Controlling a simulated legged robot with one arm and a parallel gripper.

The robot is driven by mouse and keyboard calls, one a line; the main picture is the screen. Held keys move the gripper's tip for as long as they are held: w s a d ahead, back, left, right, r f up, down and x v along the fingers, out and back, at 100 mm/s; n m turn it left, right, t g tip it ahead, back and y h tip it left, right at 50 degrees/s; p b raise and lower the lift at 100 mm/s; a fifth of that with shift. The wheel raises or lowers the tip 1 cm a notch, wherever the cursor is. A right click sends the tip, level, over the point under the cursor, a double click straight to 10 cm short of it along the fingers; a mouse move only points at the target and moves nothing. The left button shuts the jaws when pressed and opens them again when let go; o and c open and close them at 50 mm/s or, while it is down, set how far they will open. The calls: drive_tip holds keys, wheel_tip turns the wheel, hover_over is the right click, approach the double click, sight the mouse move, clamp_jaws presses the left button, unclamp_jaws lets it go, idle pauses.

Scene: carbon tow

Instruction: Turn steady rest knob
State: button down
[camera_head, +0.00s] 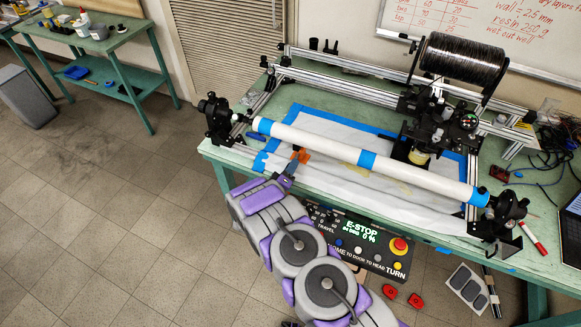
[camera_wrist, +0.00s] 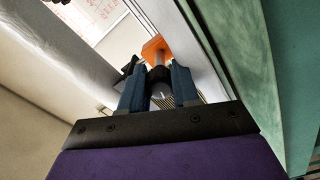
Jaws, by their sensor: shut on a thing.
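My gripper (camera_wrist: 158,82) reaches up between two blue fingers in the wrist view, shut on a dark round knob (camera_wrist: 160,76). The knob sits on a shaft below an orange block (camera_wrist: 154,46), which looks like the steady rest. In the head view my gripper (camera_head: 291,168) is at the front edge of the table, just below the orange steady rest (camera_head: 302,155). The steady rest is beside the long white tube (camera_head: 310,142). The knob itself is hidden by the fingers in the head view.
The green table (camera_head: 540,235) carries a winding frame with a black tow spool (camera_head: 462,60). A control box with a red E-stop button (camera_head: 399,245) is at the front edge, close to my arm. A red marker (camera_head: 535,238) lies at the right.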

drive_tip(key=n, duration=0.5)
drive_tip(key=shift+n, duration=0.3)
idle(0.4)
drive_tip(key=c, duration=0.8)
unclamp_jaws()
drive_tip(key=shift+f, duration=0.1)
drive_tip(key=shift+s, duration=0.1)
